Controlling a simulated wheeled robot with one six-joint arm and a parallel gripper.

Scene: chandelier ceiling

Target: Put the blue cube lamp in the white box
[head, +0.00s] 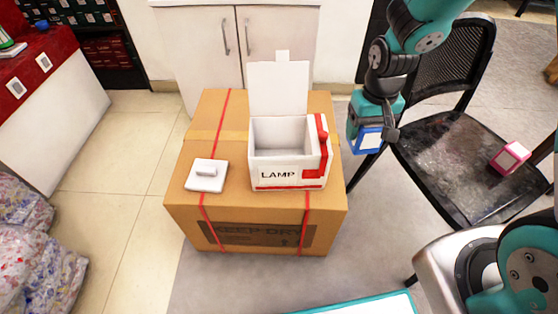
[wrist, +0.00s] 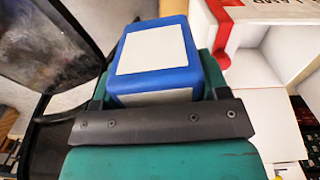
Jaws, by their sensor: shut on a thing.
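The blue cube lamp (head: 368,139) has white square panels and hangs in my gripper (head: 376,122), which is shut on it. In the wrist view the blue cube lamp (wrist: 155,55) sits between the teal fingers. The white box (head: 285,178), marked LAMP with a red ribbon design, stands on a cardboard carton with its lid flap raised at the back. The box looks empty inside. My gripper is in the air to the right of the box, apart from it. The box also shows at the upper right of the wrist view (wrist: 257,68).
A black chair (head: 440,165) at right holds a pink cube lamp (head: 509,157). White cabinets (head: 203,45) stand behind.

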